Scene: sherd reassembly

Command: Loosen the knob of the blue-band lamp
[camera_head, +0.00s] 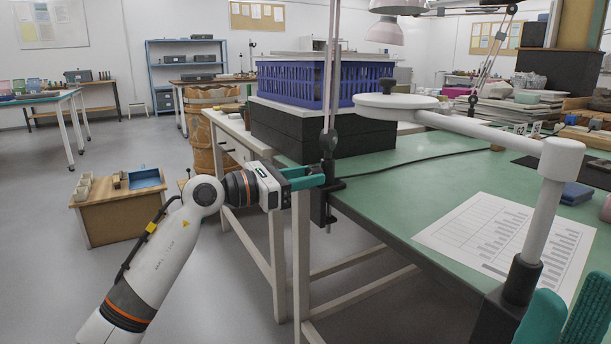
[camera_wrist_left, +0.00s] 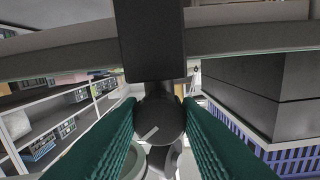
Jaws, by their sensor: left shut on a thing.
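My left gripper (camera_head: 318,177) reaches in from the left to the near table edge, at the foot of a lamp's thin upright stem (camera_head: 331,90). Its teal fingers are shut on a dark round knob, partly hidden by them in the head view. In the left wrist view the knob (camera_wrist_left: 159,119) sits between the two fingertips, with a pale slanted line on its face. A dark clamp (camera_head: 321,208) holds the stem to the table. Pinkish lamp shades (camera_head: 386,31) hang at the top; I cannot make out a blue band. My right gripper (camera_head: 575,295) shows at the lower right, its fingers apart.
A white jointed arm with a round head (camera_head: 395,103) stands on the green table (camera_head: 400,180), close to the stem. A printed sheet (camera_head: 500,240) lies in front. A blue crate (camera_head: 300,85) on black boxes (camera_head: 290,128) stands behind the clamp. The floor at left is open.

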